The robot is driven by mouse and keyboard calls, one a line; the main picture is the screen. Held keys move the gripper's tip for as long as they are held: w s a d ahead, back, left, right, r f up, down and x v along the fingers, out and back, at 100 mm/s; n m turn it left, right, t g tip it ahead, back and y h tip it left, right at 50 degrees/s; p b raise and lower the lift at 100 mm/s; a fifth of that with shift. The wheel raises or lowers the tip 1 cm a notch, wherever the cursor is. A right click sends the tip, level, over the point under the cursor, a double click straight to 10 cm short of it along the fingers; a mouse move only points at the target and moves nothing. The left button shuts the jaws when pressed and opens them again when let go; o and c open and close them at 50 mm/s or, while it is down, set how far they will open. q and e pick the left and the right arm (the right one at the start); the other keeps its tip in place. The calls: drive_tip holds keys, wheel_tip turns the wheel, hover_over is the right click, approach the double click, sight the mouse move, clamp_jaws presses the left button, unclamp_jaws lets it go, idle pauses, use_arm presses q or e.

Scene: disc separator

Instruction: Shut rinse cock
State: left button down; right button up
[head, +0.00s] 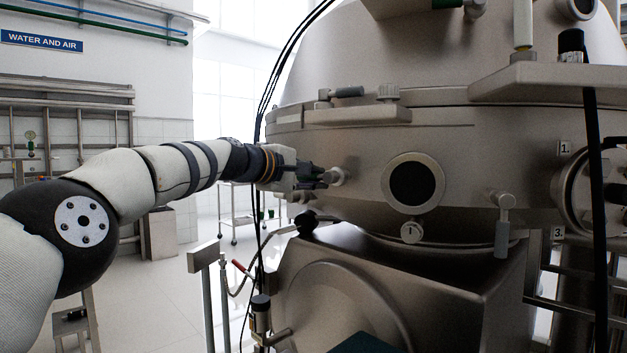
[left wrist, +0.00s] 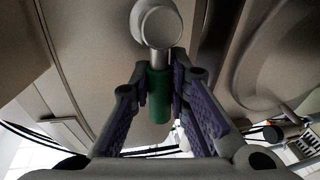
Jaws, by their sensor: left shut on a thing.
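A cock with a green handle (left wrist: 159,95) and a round pale metal end (left wrist: 157,22) sits on the separator's wall in the left wrist view. I take it for the rinse cock; no label on it can be read. In the head view its metal end (head: 337,176) shows just right of my left gripper (head: 316,178), and the handle is hidden by the fingers. In the left wrist view my left gripper (left wrist: 155,88) has its purple-padded fingers on both sides of the green handle, shut on it. The handle hangs lengthwise between the fingers. My right gripper is not in view.
The large steel separator (head: 470,140) fills the right side. A round sight window (head: 414,182) and a grey-handled cock (head: 502,225) are on its wall. A post (head: 206,262) and black cables (head: 262,110) stand near my left arm. Open floor (head: 170,300) lies left.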

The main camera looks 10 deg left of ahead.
use_arm(q)
drive_tip(key=shift+r, duration=0.25)
idle(0.4)
drive_tip(key=c, duration=1.5)
unclamp_jaws()
drive_tip(key=v, duration=1.2)
drive_tip(key=shift+f, duration=0.1)
